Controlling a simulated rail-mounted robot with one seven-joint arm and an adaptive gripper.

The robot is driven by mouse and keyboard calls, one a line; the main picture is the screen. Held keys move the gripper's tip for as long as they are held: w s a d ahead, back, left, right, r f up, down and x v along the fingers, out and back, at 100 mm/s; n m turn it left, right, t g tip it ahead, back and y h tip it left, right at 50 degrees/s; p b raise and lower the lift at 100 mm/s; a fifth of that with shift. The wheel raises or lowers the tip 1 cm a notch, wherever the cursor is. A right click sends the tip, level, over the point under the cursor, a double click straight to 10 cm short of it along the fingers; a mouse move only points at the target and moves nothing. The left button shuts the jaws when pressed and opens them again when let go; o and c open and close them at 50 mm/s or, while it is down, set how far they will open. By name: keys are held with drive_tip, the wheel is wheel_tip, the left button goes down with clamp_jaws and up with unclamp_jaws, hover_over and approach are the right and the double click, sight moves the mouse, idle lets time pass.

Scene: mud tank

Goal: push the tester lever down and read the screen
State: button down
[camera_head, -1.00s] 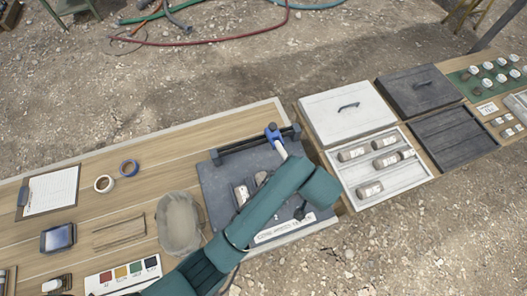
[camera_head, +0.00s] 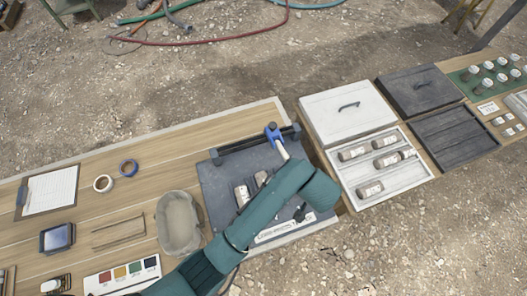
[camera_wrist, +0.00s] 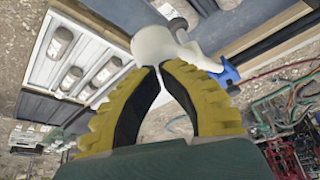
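The tester is a dark grey board (camera_head: 212,190) on the wooden table, with a black bar across its far side and a printed label strip (camera_head: 280,229) at its front. A blue clamp (camera_head: 272,133) on the bar carries a white lever (camera_head: 282,149) that runs toward my arm. In the wrist view the lever's white end (camera_wrist: 158,45) lies just beyond my yellow fingertips (camera_wrist: 158,70), with the blue part to its right. The fingertips meet; whether they touch the lever is unclear. My arm hides the gripper in the head view. I cannot make out the tester's screen.
Sample bottles (camera_head: 241,195) lie on the board beside my arm. A white tray (camera_head: 422,172) with several bottles is at right.

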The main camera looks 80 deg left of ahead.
drive_tip(key=shift+d+f, duration=0.15)
drive_tip(key=shift+f, duration=0.85)
drive_tip(key=shift+f+b, duration=0.1)
drive_tip(key=shift+b, duration=0.2)
drive_tip(key=shift+d+f+b, duration=0.15)
drive_tip(key=shift+f+b, duration=0.15)
drive_tip(key=shift+f, duration=0.5)
drive_tip(key=shift+d+f+b, duration=0.1)
drive_tip(key=shift+f+b, duration=0.2)
drive_tip(key=shift+f, duration=0.5)
drive_tip(key=shift+d+f+b, duration=0.15)
drive_tip(key=shift+f+b, duration=0.2)
drive_tip(key=shift+f, duration=0.5)
drive_tip(key=shift+d+f+b, duration=0.1)
drive_tip(key=shift+f+b, duration=0.25)
drive_tip(key=shift+f, duration=0.65)
drive_tip(key=shift+f+b, duration=0.4)
drive_tip(key=shift+f, duration=0.25)
